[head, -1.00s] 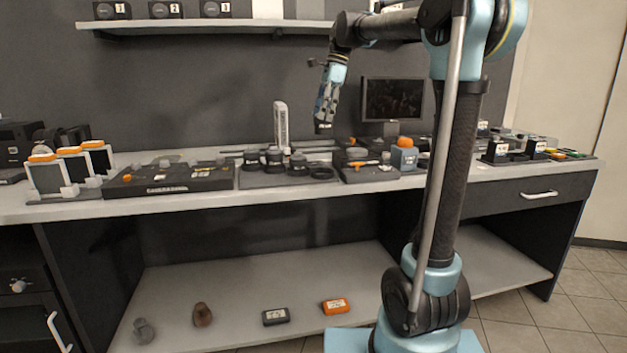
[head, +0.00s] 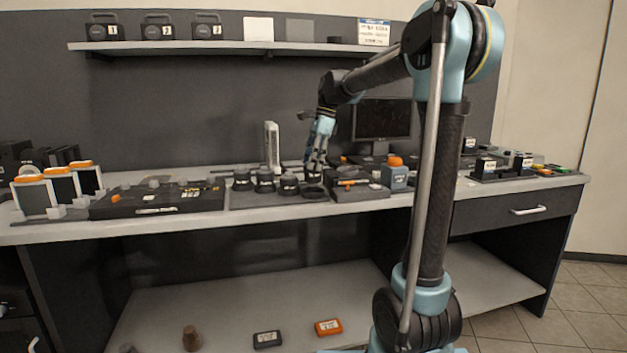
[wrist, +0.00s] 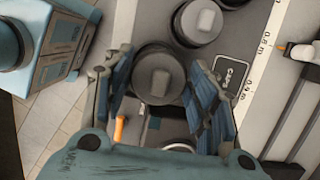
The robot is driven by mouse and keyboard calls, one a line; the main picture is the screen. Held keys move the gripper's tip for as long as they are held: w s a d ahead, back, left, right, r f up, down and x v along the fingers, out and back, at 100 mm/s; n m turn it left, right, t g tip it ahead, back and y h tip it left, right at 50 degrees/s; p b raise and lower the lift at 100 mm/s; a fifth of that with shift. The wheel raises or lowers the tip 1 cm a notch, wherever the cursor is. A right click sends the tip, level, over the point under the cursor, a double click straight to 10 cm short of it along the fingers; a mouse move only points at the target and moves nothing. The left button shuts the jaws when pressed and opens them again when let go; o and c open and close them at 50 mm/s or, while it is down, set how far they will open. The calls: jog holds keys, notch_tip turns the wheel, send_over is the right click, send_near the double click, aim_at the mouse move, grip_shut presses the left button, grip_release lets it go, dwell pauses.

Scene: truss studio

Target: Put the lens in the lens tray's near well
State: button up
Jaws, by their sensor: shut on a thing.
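My gripper (head: 315,164) points down over the bench, close above the right end of a dark tray (head: 236,201). In the wrist view my gripper (wrist: 160,95) has its fingers around a round dark lens (wrist: 158,75) with a lighter grey block-shaped top. The tray carries several similar dark round pieces in a row, one of them here (head: 289,185), and a dark open ring (head: 313,192) below my gripper. Two dark round pieces (wrist: 198,20) show beyond the held lens in the wrist view. I cannot tell which place is the near well.
A black case (head: 158,198) stands left of the tray. A dark tray with an orange-handled tool (head: 357,194) and a blue-grey box with an orange top (head: 395,176) stand right. A white upright device (head: 272,147) and a monitor (head: 383,120) stand behind. A CAPS label (wrist: 232,75) lies near the fingers.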

aim_at(313, 174)
jog(key=shift+f, duration=2.55)
jog(key=o, duration=1.5)
jog(key=v, duration=1.2)
jog(key=s+d+f+n+t+h, duration=0.1)
jog(key=s+d+f+n, duration=0.4)
jog(key=s, duration=0.4)
jog(key=s+d+f+n+t, duration=0.1)
jog(key=s+d+f+n, duration=0.1)
jog(key=s+d+f, duration=0.5)
jog(key=s+d+f+n, duration=0.2)
jog(key=s+f, duration=0.3)
jog(key=f, duration=0.1)
jog(key=s+d+f+n+h, duration=0.1)
jog(key=s+d+f+n, duration=0.1)
jog(key=s+f, duration=0.4)
jog(key=s+d+f+n+t+h, duration=0.1)
jog(key=s+f+n, duration=0.3)
jog(key=f, duration=0.4)
jog(key=shift+s+d, duration=0.8)
